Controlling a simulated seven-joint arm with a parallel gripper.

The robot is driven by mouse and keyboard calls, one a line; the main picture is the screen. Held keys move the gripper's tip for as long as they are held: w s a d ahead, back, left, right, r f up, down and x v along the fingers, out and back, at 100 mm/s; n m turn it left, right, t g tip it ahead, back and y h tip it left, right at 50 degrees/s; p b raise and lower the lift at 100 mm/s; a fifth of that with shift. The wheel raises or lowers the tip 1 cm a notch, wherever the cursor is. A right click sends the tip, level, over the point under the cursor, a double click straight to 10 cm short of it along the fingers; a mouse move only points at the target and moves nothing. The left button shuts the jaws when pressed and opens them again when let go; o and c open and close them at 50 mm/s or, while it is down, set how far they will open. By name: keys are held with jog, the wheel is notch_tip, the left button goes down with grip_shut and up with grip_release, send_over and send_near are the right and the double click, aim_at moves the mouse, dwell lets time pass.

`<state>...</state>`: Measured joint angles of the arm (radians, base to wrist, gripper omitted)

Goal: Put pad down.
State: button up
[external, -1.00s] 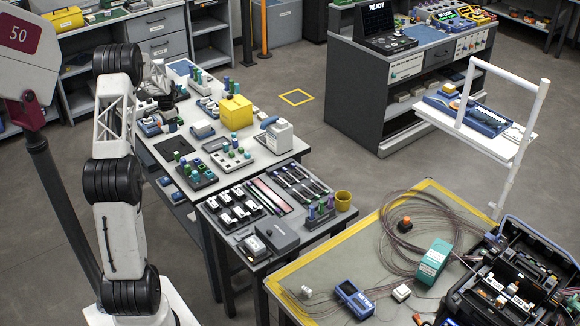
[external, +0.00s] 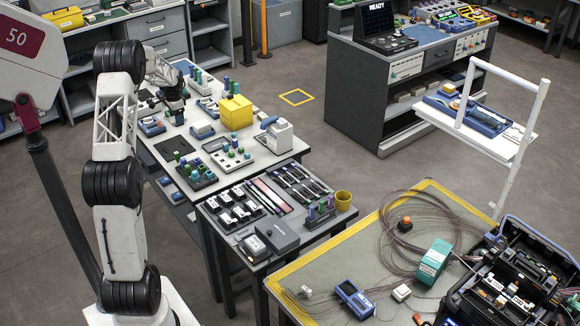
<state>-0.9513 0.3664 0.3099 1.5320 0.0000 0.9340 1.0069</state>
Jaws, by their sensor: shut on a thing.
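My gripper (external: 175,107) is over the far left part of the white workbench (external: 262,158), at the end of my arm. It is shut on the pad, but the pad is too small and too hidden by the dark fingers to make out. I cannot tell whether the pad touches the bench. A dark square mat (external: 173,148) lies flat on the bench in front of my gripper. A small blue-and-white tray (external: 151,126) is just left of my gripper.
A yellow box (external: 236,111) and a white dispenser bottle (external: 276,135) stand to the right. Racks of coloured vials (external: 233,156) and a small blue-grey block (external: 202,130) are close by. A nearer table holds dark trays (external: 235,206).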

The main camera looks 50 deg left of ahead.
jog(key=w+d+m, duration=0.2)
jog(key=w+d, duration=0.5)
jog(key=d, duration=0.5)
jog(key=w+d+m, duration=0.2)
jog(key=w+d, duration=0.6)
jog(key=d, duration=0.4)
jog(key=w+d+m, duration=0.2)
jog(key=d, duration=1)
jog(key=w+d+m, duration=0.3)
jog(key=d, duration=1)
jog(key=s+d+m, duration=0.2)
jog(key=d, duration=0.9)
jog(key=s+d+m, duration=0.2)
jog(key=d, duration=1)
jog(key=s+d+m, duration=0.2)
jog(key=s+d, duration=0.3)
jog(key=d, duration=0.5)
jog(key=s+d+m, duration=0.2)
jog(key=s+d, duration=0.3)
jog(key=d, duration=0.4)
notch_tip(320, 180, down, 10)
jog(key=shift+s+r, duration=0.1)
jog(key=shift+r, duration=0.1)
jog(key=shift+f, duration=0.35)
